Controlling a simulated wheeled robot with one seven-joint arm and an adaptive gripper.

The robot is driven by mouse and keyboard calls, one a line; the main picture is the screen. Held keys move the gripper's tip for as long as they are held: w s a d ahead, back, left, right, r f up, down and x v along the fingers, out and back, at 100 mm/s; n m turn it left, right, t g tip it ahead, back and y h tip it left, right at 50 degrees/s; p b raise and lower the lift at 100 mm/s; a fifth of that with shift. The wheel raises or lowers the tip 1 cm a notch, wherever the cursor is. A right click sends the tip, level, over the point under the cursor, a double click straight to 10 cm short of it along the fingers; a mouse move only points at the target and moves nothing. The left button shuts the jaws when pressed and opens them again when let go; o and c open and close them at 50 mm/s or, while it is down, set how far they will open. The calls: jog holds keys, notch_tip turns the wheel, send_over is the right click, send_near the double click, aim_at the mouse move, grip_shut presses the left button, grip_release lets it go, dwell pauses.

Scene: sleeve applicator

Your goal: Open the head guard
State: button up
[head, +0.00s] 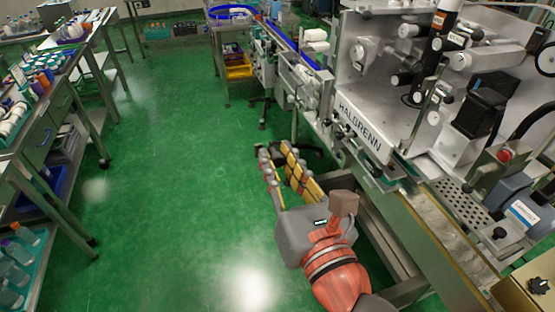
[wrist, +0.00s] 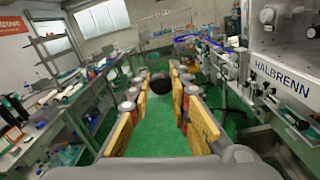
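The sleeve applicator (head: 365,95) is a large grey machine marked HALBRENN at the right in the head view. It also shows at the right edge of the wrist view (wrist: 283,55). Rollers, a dark spindle (head: 431,62) and a slim upright bar (head: 424,108) show at its head. I cannot clearly tell the head guard's outline or whether it is shut.
A conveyor (head: 432,215) runs along the machine's front, with a red button (head: 504,155) at right. A bench with bottles (head: 35,110) stands at left. A trolley with a yellow bin (head: 238,70) stands farther back. The green floor (head: 170,170) between is clear.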

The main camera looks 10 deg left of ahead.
jog(key=shift+o, duration=1.1)
jog(key=shift+s, duration=0.15)
